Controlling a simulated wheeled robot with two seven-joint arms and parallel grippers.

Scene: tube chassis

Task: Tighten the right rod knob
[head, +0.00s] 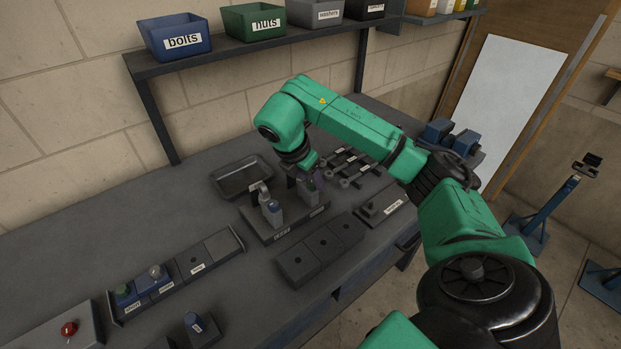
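A dark chassis base (262,229) with a small white label stands on the bench in the middle of the view. On its left part stands an upright metal rod piece (272,212) with a light bracket (262,190) behind it. My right arm is green and reaches in from the right. My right gripper (312,181) points down at the right part of the chassis, over the right rod position. The right rod knob is hidden or too small to make out at the gripper. Whether the fingers are shut on it cannot be told. My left gripper is not in view.
An empty dark tray (242,178) lies behind the chassis. A dark block with holes (320,250) lies in front. A rack with knobs (172,276) and a red button box (68,329) are at left. Labelled bins, including bolts (176,38) and nuts (254,21), stand on a shelf above.

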